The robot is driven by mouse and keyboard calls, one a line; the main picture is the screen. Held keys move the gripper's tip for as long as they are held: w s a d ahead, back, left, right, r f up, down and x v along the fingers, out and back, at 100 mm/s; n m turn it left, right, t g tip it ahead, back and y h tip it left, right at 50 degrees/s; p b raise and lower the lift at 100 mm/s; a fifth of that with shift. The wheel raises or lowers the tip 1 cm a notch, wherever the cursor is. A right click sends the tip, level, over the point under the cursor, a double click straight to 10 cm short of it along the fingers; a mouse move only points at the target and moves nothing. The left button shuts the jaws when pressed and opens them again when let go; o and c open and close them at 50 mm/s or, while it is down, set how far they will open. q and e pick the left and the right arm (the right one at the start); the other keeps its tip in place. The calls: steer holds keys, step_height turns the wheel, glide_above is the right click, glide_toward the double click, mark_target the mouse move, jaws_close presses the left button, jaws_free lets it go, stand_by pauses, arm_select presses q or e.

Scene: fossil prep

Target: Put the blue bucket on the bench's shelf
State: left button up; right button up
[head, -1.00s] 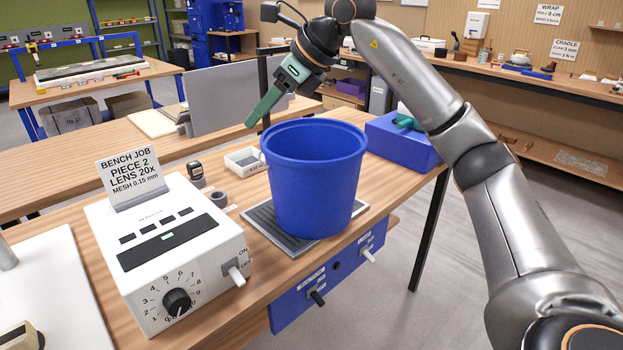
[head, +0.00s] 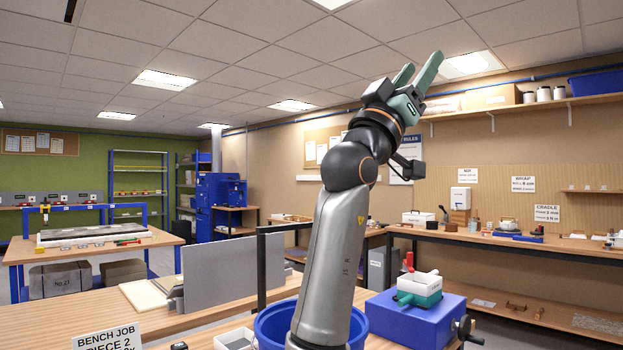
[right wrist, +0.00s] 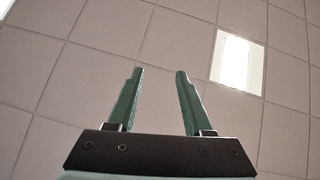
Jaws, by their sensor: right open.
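The blue bucket (head: 275,327) stands on the near wooden bench at the bottom of the head view. Only its upper part shows, and my right arm covers part of it. My right gripper (head: 419,76) is raised high above and to the right of the bucket, pointing up toward the ceiling. It is open and empty; the right wrist view shows its two green fingers (right wrist: 157,95) apart with only ceiling behind them. My left gripper is not in view. Which shelf the task means cannot be told from these frames.
A blue box (head: 408,318) with a green and white device (head: 419,287) on it stands right of the bucket. A grey panel (head: 233,270) and a dark post (head: 262,270) rise behind. A wall shelf (head: 545,104) holds a blue bin (head: 597,83) and white jars.

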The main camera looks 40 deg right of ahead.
steer(key=w+d+f+n+t+y, duration=0.1)
steer(key=w+d+f+t+y, duration=0.15)
steer(key=f, duration=0.45)
steer(key=w+d+f+n+t+y, duration=0.1)
steer(key=w+d+f+t+y, duration=0.1)
steer(key=d+f+y, duration=0.35)
steer(key=n+y+b, duration=0.1)
steer(key=n+y, duration=0.2)
steer(key=y, duration=0.8)
glide_toward(366, 337)
steer(key=shift+t, duration=0.45)
steer(key=x, duration=0.6)
steer(key=shift+w+d+f+b, duration=0.1)
steer(key=shift+w+d+b, duration=0.1)
steer(key=shift+w+b, duration=0.15)
steer(key=shift+s+x, duration=0.15)
steer(key=shift+x, duration=1.3)
steer(key=shift+s+x, duration=0.15)
steer(key=shift+x, duration=1.35)
steer(key=shift+c, duration=0.3)
jaws_close()
